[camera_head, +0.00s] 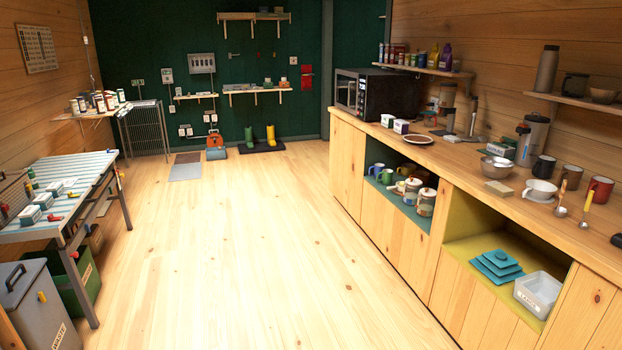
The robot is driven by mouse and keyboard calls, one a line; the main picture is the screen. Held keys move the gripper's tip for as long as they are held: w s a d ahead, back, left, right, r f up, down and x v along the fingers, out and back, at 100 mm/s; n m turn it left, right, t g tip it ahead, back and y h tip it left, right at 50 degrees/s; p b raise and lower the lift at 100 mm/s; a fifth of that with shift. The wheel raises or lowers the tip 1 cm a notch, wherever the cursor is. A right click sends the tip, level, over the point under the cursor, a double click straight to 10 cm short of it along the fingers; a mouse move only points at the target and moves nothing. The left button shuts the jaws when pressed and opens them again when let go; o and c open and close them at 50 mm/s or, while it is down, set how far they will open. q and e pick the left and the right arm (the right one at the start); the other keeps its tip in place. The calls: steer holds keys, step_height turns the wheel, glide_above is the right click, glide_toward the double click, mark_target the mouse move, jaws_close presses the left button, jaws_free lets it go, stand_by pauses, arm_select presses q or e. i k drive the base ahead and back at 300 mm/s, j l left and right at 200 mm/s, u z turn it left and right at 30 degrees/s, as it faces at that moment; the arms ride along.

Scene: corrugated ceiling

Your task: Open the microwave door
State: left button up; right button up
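The microwave (388,94) stands at the far end of the long wooden counter on the right. It has a dark body, and its front with a pale frame and dark window (347,91) faces left toward the open floor. The door looks shut, though it is seen at a steep angle and small. Neither of my grippers is in view.
The counter (462,155) carries small boxes, a brown plate (417,139), bowls, mugs and flasks. A striped workbench (60,200) and a grey bin (38,305) stand at left. The wooden floor (235,250) between is clear.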

mark_target(342, 83)
steer(key=i, duration=1.5)
steer(key=i+z, duration=0.15)
steer(key=i, duration=0.3)
steer(key=i+j+z, duration=0.15)
steer(key=i, duration=0.3)
steer(key=i+j+z, duration=0.2)
steer(key=i, duration=0.2)
steer(key=i+j+z, duration=0.15)
steer(key=i+z, duration=0.15)
steer(key=i+j+z, duration=0.25)
steer(key=i+j, duration=0.05)
steer(key=i, duration=0.1)
